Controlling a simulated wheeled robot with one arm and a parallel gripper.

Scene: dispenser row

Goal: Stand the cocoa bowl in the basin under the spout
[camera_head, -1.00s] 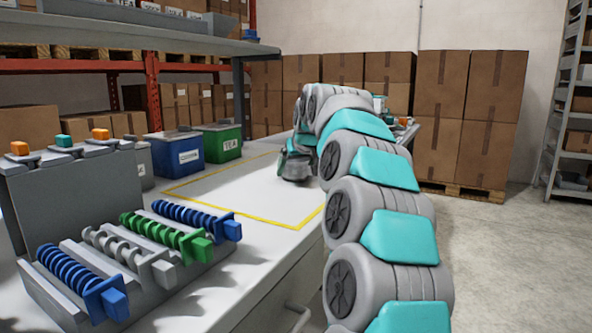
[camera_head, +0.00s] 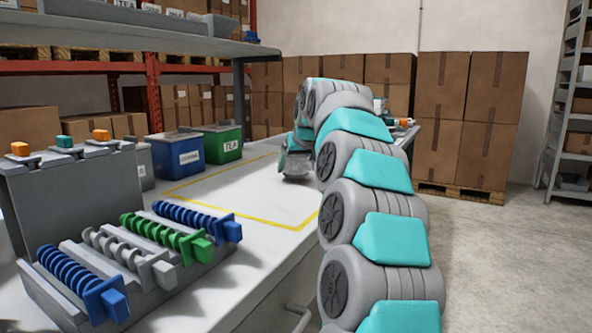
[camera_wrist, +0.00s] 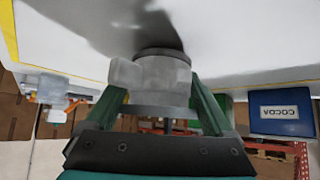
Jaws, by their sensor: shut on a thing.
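My gripper (camera_wrist: 160,92) has dark green fingers in the wrist view. It is shut on a grey, rounded thing (camera_wrist: 150,77) with a dark round end against or close to the pale worktop (camera_wrist: 75,40). I cannot tell whether this thing is the cocoa bowl. In the head view my arm reaches over the worktop (camera_head: 225,193), and its far end is low at the right edge of the yellow-outlined area. My arm hides most of what is there. No basin or spout can be clearly made out.
A blue bin (camera_head: 178,170), labelled COCOA in the wrist view (camera_wrist: 285,128), and a green TEA bin (camera_head: 219,148) stand behind the outlined area. Coloured spiral augers (camera_head: 160,235) fill the near left. The outlined area's left part is clear. Stacked cartons (camera_head: 468,110) stand behind.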

